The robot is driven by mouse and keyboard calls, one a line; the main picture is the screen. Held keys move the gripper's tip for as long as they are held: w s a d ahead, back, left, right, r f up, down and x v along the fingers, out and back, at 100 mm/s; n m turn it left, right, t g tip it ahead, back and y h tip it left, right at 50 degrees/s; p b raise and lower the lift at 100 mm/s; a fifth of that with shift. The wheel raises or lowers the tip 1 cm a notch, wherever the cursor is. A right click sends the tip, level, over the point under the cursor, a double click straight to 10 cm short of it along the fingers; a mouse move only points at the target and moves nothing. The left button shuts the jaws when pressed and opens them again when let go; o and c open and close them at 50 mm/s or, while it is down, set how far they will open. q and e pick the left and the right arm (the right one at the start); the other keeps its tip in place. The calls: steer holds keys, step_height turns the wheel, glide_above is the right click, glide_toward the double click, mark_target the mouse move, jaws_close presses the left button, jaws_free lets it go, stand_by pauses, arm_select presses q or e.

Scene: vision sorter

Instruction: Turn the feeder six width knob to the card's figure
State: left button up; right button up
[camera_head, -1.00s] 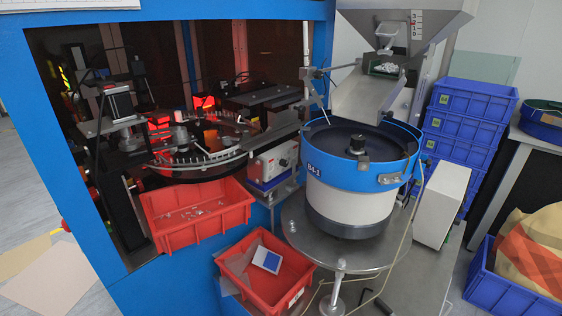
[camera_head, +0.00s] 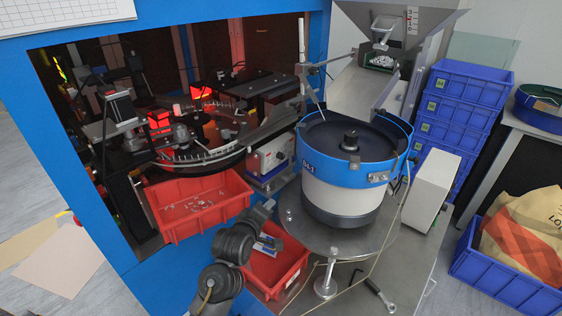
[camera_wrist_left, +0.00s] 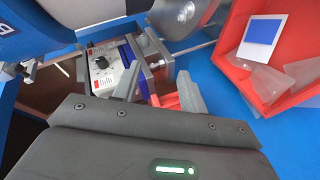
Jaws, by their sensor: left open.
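A pale control box (camera_head: 272,158) stands on a blue base left of the bowl feeder (camera_head: 350,185). In the left wrist view its face (camera_wrist_left: 112,68) carries a black round knob (camera_wrist_left: 101,62). My left gripper (camera_wrist_left: 160,84) is open and empty, its fingers spread below and right of the knob, apart from it. In the head view my left arm (camera_head: 232,243) rises in front of the red bins, and its fingertips are hard to make out. A blue and white card (camera_wrist_left: 262,36) lies in the lower red bin; no figure on it is legible. My right gripper is not in view.
The lower red bin (camera_wrist_left: 297,92) is close to the right of my gripper. Another red bin (camera_head: 205,228) holds small parts. A round metal plate (camera_head: 345,240) carries the bowl feeder. Blue crates (camera_head: 460,95) are stacked at the right.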

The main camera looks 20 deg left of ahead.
mark_target(282, 158)
arm_select(q)
steer(key=w+r+n+t, duration=0.3)
steer(key=w+r+n, duration=0.15)
steer(key=r, duration=0.55)
steer(key=w+p, duration=0.1)
steer(key=w, duration=0.2)
steer(key=w+f+p, duration=0.1)
steer(key=w, duration=0.2)
steer(key=w+p, duration=0.1)
steer(key=w, duration=0.3)
steer(key=shift+a+f, duration=0.25)
steer(key=shift+f, duration=0.15)
steer(key=shift+w+f, duration=0.15)
steer(key=shift+w, duration=0.45)
steer(key=shift+c, duration=0.3)
jaws_close()
steer(key=shift+f+b, duration=0.3)
steer(key=shift+b, duration=0.2)
steer(key=shift+f+n+t+y+b, duration=0.2)
steer(key=shift+n+t+b, duration=0.6)
steer(key=shift+b, duration=1.8)
steer(key=shift+f+n+t+y+b, duration=0.15)
steer(key=shift+t+y+b, duration=0.2)
steer(key=shift+t+b, duration=1.55)
steer(key=shift+f+n+t+y+b, duration=0.1)
steer(key=shift+n+t+y+b, duration=0.25)
steer(key=shift+b, duration=2.9)
steer(key=shift+r+n, duration=0.1)
steer(key=shift+n, duration=0.15)
